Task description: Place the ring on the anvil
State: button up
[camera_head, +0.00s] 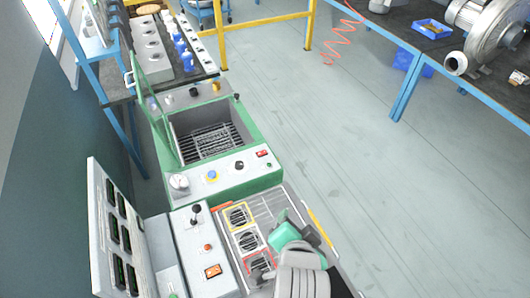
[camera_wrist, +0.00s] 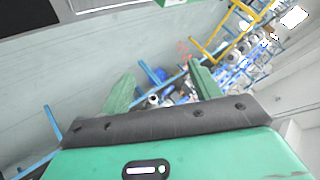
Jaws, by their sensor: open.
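That view looks out across the room, with blurred distant objects behind the fingers. I cannot make out the ring or the anvil for certain in either view.
A green machine with an open basin (camera_head: 207,135) and raised clear cover stands beyond. A control box with a joystick (camera_head: 196,215) and an upright display panel (camera_head: 118,235) are at left. A blue-legged bench with a blower (camera_head: 490,35) is at upper right. Open floor lies between.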

jog(key=a+r+n+t, duration=0.3)
jog(key=r+t, duration=0.2)
jog(key=r, duration=1)
jog(key=a+r+n+t, duration=0.25)
jog(key=r+t, duration=0.25)
jog(key=r, duration=1.1)
jog(key=s+a+r+n+t+y, duration=0.1)
jog(key=s+r+n+t, duration=0.3)
jog(key=r, duration=0.9)
jog(key=s+a+t, duration=0.1)
jog(key=s, duration=0.2)
jog(key=shift+n, duration=0.25)
